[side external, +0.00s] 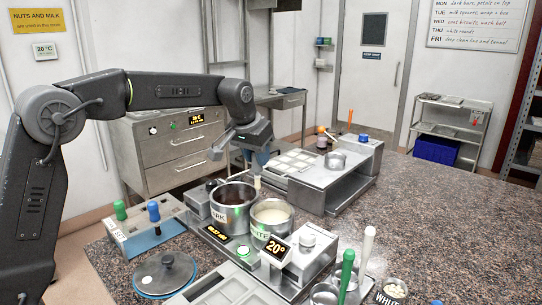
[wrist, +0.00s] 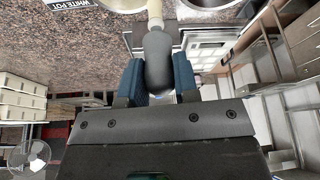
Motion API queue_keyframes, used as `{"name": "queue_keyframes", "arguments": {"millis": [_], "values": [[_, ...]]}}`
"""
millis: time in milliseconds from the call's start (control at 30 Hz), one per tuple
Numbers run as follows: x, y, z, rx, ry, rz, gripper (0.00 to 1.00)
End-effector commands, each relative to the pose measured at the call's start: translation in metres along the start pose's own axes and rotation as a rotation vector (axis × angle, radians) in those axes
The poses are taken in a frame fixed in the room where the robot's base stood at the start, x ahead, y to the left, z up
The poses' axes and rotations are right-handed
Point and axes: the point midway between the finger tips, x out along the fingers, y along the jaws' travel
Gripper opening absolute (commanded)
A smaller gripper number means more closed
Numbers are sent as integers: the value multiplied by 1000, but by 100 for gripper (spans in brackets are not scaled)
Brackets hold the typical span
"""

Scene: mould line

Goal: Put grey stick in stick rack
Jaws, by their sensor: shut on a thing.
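My gripper (side external: 258,158) is in the air above and behind the two pots, pointing down. In the wrist view my gripper (wrist: 158,76) has its blue fingers shut on the grey handle of the grey stick (wrist: 157,48). The stick's pale lower end (side external: 257,182) hangs down near the back of the pots; I cannot tell if it touches anything. The stick rack (side external: 172,235) is at the left of the counter, apart from my gripper. It holds a green-handled stick (side external: 120,210) and a blue-handled stick (side external: 154,212), both upright.
A lidded round dish (side external: 165,272) lies in front of the rack. Upright green and white handles (side external: 347,270) stand at the front right. The counter's right side (side external: 455,225) is clear.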

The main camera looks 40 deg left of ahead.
Motion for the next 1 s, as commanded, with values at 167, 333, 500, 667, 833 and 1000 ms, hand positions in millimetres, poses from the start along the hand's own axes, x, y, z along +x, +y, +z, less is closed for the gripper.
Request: {"name": "queue_keyframes", "arguments": {"millis": [167,333,500,667,833,1000], "values": [[4,-82,23,-205,-2,-86,5],[5,-149,57,-398,-1,-165,5],[4,-194,90,-540,0,-224,5],[4,-213,107,-608,2,-252,5],[6,-217,111,-623,3,-258,5],[15,-216,115,-622,1,-257,5]]}}
